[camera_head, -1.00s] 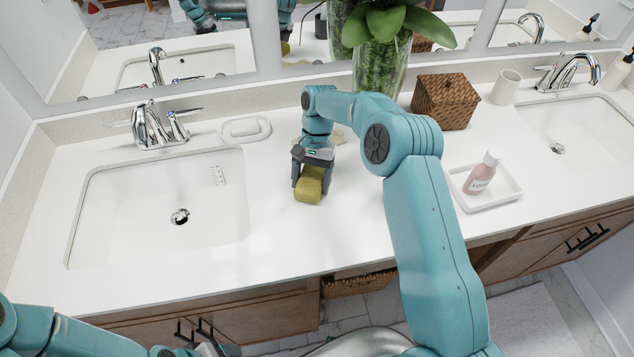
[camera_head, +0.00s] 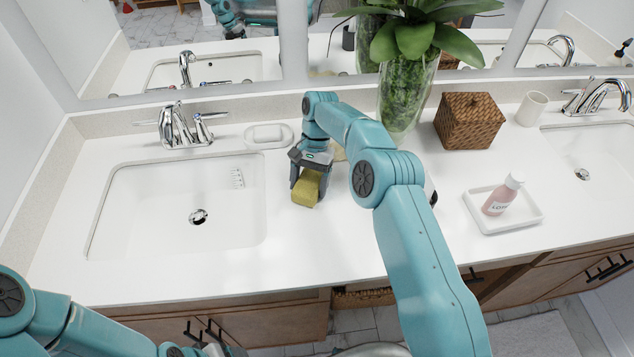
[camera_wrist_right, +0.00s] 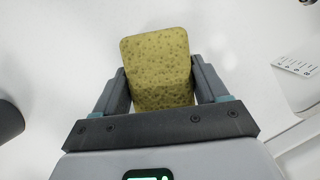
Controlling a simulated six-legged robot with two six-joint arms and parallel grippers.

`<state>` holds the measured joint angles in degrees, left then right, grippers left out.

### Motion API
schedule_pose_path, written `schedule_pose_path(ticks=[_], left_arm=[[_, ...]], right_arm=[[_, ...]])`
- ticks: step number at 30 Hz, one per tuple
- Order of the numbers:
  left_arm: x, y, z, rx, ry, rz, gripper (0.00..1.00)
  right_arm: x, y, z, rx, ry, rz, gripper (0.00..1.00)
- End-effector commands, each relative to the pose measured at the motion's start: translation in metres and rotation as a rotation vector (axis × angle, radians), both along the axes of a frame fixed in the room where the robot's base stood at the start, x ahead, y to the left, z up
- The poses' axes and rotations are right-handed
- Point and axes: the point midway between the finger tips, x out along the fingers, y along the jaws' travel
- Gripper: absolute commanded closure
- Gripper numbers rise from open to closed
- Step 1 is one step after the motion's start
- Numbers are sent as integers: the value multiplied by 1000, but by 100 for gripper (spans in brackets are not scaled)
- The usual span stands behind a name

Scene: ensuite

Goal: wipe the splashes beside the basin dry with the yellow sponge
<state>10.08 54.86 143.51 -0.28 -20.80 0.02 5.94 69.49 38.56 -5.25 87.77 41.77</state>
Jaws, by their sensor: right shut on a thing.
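The yellow sponge (camera_head: 306,188) is on or just above the white counter, right of the left basin (camera_head: 112,215); contact is unclear. My right gripper (camera_head: 309,182) is shut on it. In the right wrist view the sponge (camera_wrist_right: 157,65) sits between both fingers and sticks out past them. Faint pale spots (camera_wrist_right: 232,50) show on the counter right of the sponge in the wrist view; I cannot tell whether they are splashes or glare. My left arm is at the lower left, its gripper (camera_head: 222,345) partly cut off, jaws unclear.
A soap dish (camera_head: 268,135) lies behind the basin's right corner, near the chrome faucet (camera_head: 180,128). Behind my right arm stand a plant vase (camera_head: 403,95) and a wicker box (camera_head: 469,120). A tray (camera_head: 490,224) with a pink bottle (camera_head: 503,195) is at right. The front counter is clear.

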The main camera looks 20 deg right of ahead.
Motion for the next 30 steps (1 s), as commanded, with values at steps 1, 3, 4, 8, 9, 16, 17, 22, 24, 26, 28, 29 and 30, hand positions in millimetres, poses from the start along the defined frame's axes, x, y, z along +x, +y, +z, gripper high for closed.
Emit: schedule_pose_path(ticks=[1,3,4,8,9,16,17,22,24,26,28,29,30], left_arm=[[0,0,-1,0,0,0,31],[0,0,-1,0,0,0,31],[0,0,0,0,0,0,31],[0,0,0,0,0,0,31],[0,0,0,0,0,0,31],[0,0,1,0,0,0,31],[0,0,1,0,0,0,31],[0,0,1,0,0,0,31],[0,0,1,0,0,0,31],[0,0,3,0,0,0,31],[0,0,7,0,0,0,31],[0,0,9,0,0,0,31],[0,0,12,0,0,0,31]], right_arm=[[1,4,-2,1,1,0,51],[1,6,-2,1,2,0,51],[1,7,-2,1,2,1,51],[4,19,-1,2,2,2,51],[5,23,-2,2,2,2,51],[9,34,-1,2,3,1,51],[9,34,-1,2,4,2,51],[9,34,0,1,3,1,51],[9,33,0,1,3,1,51],[9,33,3,1,3,0,51],[9,33,8,1,2,0,51],[9,33,11,1,2,0,51],[9,33,15,1,1,0,51]])
